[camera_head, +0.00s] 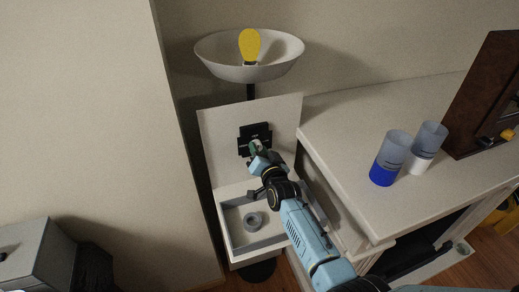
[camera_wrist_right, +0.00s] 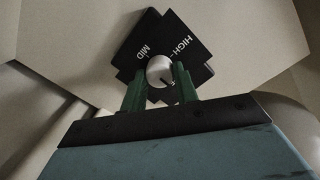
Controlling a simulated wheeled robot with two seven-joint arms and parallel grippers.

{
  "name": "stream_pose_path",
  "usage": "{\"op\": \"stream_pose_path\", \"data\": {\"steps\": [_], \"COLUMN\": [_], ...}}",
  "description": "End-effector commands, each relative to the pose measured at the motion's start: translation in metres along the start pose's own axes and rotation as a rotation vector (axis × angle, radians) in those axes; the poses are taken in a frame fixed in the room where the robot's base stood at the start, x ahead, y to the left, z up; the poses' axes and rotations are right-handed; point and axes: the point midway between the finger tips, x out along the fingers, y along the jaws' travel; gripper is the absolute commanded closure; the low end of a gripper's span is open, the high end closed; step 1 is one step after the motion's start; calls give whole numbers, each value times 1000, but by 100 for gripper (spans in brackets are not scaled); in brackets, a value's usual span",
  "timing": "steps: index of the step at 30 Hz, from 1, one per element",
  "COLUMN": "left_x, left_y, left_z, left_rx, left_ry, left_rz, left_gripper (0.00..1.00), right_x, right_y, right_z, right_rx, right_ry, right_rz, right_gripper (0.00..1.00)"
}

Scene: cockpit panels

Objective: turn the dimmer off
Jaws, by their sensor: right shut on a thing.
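The dimmer is a black plate (camera_wrist_right: 150,38) with the words MID and HIGH on it and a round pale knob (camera_wrist_right: 160,72) at its middle. In the head view the dimmer plate (camera_head: 254,133) is mounted on a white upright panel below a lamp. My right gripper (camera_wrist_right: 159,82) is shut on the knob, with one green finger on each side. In the head view my right gripper (camera_head: 256,147) covers most of the knob. The lamp's yellow bulb (camera_head: 249,45) stands in a wide white bowl shade (camera_head: 220,65). My left gripper is not in view.
A white tray (camera_head: 225,222) with a grey ring (camera_head: 253,220) in it is below the panel. A white counter (camera_head: 345,120) to the right bears two cups (camera_head: 390,158) (camera_head: 428,142) and a brown box (camera_head: 485,95). A grey box (camera_head: 35,258) is at lower left.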

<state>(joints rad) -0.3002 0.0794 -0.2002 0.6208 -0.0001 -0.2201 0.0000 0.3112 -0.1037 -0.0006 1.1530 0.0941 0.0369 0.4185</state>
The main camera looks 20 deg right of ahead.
Motion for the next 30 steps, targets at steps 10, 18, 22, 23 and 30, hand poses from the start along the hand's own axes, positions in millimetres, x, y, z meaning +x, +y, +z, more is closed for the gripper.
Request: {"op": "stream_pose_path", "data": {"steps": [10,18,22,23,30], "left_x": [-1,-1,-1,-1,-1], "left_y": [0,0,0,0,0], "left_z": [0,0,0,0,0], "left_rx": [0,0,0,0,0], "left_ry": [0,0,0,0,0], "left_rz": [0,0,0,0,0], "left_gripper": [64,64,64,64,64], "right_x": [0,0,0,0,0], "right_y": [0,0,0,0,0], "right_z": [1,1,1,1,0], "right_rx": [-38,-38,-37,-37,-36], "right_ry": [1,0,0,1,1], "right_rz": [2,2,2,2,2], "right_gripper": [93,93,53,49,48]}}
